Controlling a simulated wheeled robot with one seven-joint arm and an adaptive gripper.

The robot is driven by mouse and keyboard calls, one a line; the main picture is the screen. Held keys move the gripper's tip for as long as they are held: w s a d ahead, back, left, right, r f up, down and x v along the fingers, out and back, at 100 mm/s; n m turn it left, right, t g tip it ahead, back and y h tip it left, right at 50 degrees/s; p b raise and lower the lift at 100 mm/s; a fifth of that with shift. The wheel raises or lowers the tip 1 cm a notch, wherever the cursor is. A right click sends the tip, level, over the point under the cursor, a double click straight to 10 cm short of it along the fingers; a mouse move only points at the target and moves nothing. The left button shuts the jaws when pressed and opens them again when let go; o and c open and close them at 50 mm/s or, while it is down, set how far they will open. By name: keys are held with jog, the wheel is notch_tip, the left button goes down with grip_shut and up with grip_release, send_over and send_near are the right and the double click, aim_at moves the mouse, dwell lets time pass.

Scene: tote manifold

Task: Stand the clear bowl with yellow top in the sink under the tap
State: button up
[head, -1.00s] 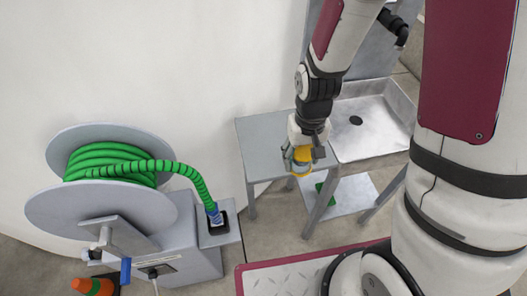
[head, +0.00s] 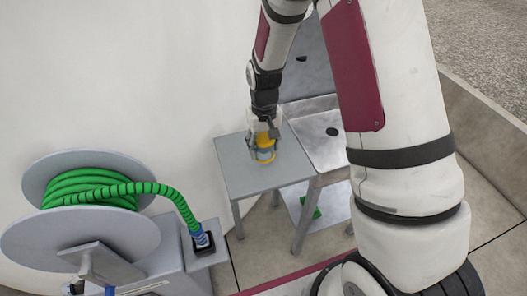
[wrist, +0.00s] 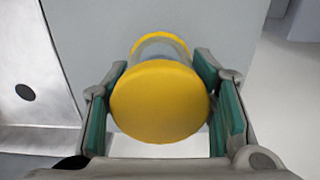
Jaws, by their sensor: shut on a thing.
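The clear bowl with yellow top (wrist: 160,100) is between the fingers of my gripper (wrist: 163,105) in the wrist view. Its round yellow top faces the camera, and clear wall and a yellow rim show beyond it. In the head view the bowl (head: 265,155) hangs in my gripper (head: 264,142) over the grey side table; whether it touches the top I cannot tell. The sink (head: 318,150) is a steel basin with a dark drain, right of the table. The sink also shows at the left of the wrist view (wrist: 25,65). The tap is not clearly visible.
The grey table top (head: 240,180) adjoins the sink and is otherwise bare. A green object (head: 312,200) lies on the shelf below. A reel of green hose (head: 85,190) stands at the left. A low wall (head: 490,115) runs along the right.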

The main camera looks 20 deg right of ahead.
aim_at(264, 152)
jog(key=shift+w+f, duration=0.2)
jog(key=shift+w, duration=0.2)
jog(key=shift+f, duration=1.6)
jog(key=shift+f, duration=0.1)
jog(key=o, duration=0.9)
jog(key=shift+c, duration=0.2)
jog(key=o, duration=0.4)
jog(key=shift+c, duration=0.2)
